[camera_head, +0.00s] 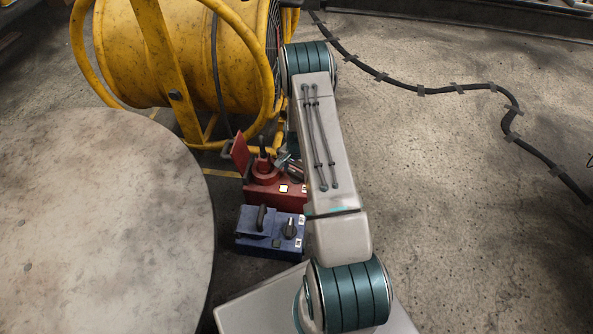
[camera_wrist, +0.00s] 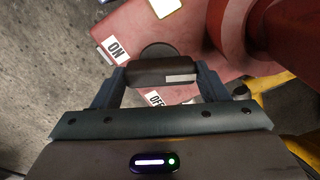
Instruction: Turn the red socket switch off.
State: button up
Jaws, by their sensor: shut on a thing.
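The red socket (camera_head: 262,194) is a red box on the floor with a raised lid, just behind a blue one. In the wrist view its red face (camera_wrist: 212,30) carries a white ON label (camera_wrist: 115,49) and an OFF label (camera_wrist: 155,98), partly hidden by the switch. The dark switch handle (camera_wrist: 150,73) lies crosswise in the picture, with a pale mark on its right part. My gripper (camera_wrist: 160,80) is shut on this handle, one finger at each end. In the head view my arm hides most of the gripper and the switch.
A blue socket box (camera_head: 258,246) with its own black knob stands right in front of the red one. A yellow cable reel (camera_head: 170,50) stands behind. A round table (camera_head: 100,230) is at left. A black cable (camera_head: 430,90) crosses the open floor at right.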

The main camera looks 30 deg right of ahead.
jog(key=m+p, duration=0.1)
jog(key=m, duration=0.5)
jog(key=m+p, duration=0.1)
jog(key=m, duration=0.5)
jog(key=shift+m, duration=0.4)
dwell(0.3)
jog(key=o, duration=0.7)
jog(key=shift+r, duration=0.1)
notch_tip(320, 180, up, 14)
jog(key=p, duration=0.5)
